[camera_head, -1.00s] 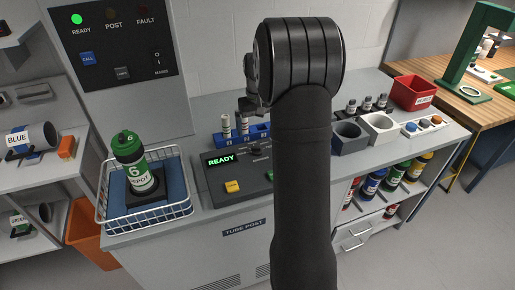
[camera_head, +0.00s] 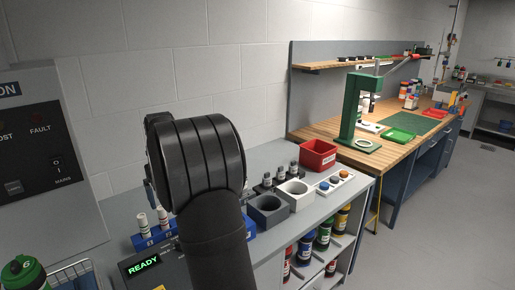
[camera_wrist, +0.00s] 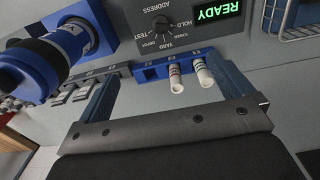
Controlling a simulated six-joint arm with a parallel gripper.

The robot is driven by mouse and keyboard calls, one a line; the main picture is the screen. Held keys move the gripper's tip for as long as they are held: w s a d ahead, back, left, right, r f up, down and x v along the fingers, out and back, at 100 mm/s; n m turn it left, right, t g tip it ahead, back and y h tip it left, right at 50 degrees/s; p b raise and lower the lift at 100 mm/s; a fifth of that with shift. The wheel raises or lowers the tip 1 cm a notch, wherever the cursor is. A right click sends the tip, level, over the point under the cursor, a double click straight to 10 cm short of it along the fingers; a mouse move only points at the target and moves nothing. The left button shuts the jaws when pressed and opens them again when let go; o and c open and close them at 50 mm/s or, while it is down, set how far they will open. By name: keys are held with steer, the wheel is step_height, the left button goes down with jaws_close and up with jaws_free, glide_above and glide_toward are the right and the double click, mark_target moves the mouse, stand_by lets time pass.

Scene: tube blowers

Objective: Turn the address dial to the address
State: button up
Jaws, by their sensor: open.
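The address dial (camera_wrist: 187,22) is a dark round knob on the grey console, at the top of the wrist view. Printed words, including ADDRESS, HOLD, TEST, YARD, DEPOT and TOWER, surround it. I cannot tell which word its pointer faces. My gripper (camera_wrist: 165,68) is open, its two blue-grey fingers apart with nothing between them. The dial lies beyond the fingertips, not touched.
A blue rack (camera_wrist: 152,73) with two white banded tubes (camera_wrist: 203,73) stands between the fingers and the dial. A blue cylinder (camera_wrist: 45,65) is at the left. Grey (camera_head: 267,211) and white (camera_head: 292,195) cup blocks and a red bin (camera_head: 318,154) stand along the counter.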

steer(key=c, duration=0.9)
steer(key=f+m, duration=0.1)
steer(key=f, duration=0.5)
steer(key=f+m, duration=0.1)
steer(key=f, duration=0.4)
steer(key=s+f+m, duration=0.1)
steer(key=f+m, duration=0.1)
steer(key=f, duration=0.4)
steer(key=shift+f, duration=0.3)
steer(key=c, duration=1)
